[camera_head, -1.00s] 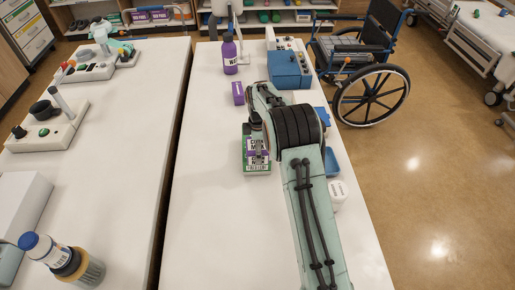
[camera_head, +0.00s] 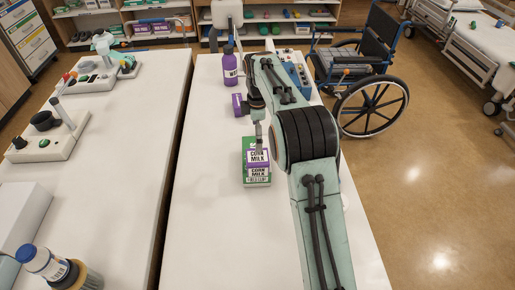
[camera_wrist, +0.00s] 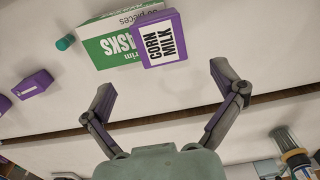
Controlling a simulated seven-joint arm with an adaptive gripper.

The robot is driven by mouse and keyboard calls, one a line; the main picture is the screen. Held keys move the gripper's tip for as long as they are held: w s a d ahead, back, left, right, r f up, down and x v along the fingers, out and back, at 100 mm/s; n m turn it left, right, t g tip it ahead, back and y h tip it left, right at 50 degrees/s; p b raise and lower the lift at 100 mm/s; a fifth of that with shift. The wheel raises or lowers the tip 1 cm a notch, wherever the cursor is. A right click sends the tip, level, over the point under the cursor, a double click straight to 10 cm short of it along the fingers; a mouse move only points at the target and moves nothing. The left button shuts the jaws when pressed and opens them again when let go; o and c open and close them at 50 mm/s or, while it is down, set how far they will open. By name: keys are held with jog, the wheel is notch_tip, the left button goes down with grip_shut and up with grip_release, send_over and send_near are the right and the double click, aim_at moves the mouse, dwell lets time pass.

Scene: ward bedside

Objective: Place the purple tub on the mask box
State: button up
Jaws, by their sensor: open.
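A purple tub labelled CORN MILK (camera_head: 257,158) rests on top of the green mask box (camera_head: 249,182) on the white table. In the wrist view the tub (camera_wrist: 162,38) lies on the mask box (camera_wrist: 108,50), covering its right part. My gripper (camera_head: 259,140) is just behind and above the tub in the head view. In the wrist view its two fingers (camera_wrist: 162,80) are spread wide and empty, with the tub beyond their tips and clear of both.
A small purple box (camera_head: 237,104) and a purple bottle (camera_head: 230,68) stand farther back on the table. A blue device (camera_head: 298,73) is behind my arm. The table's front left is clear. A gap separates it from the left table (camera_head: 120,150).

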jog(key=shift+r, duration=0.8)
jog(key=s+d+r+m, duration=0.2)
jog(key=s+r+m, duration=0.2)
jog(key=s, duration=0.4)
jog(key=s+d+r+m, duration=0.1)
jog(key=s+r+m, duration=0.3)
jog(key=s, duration=0.3)
jog(key=s+f+m, duration=0.2)
jog(key=s+m, duration=0.2)
jog(key=s, duration=0.6)
jog(key=s+d+f+m, duration=0.1)
jog(key=s+m, duration=0.3)
jog(key=s, duration=0.7)
jog(key=shift+s+d+f+m+y, duration=0.2)
jog(key=shift+f+m+y, duration=0.2)
jog(key=shift+f, duration=0.1)
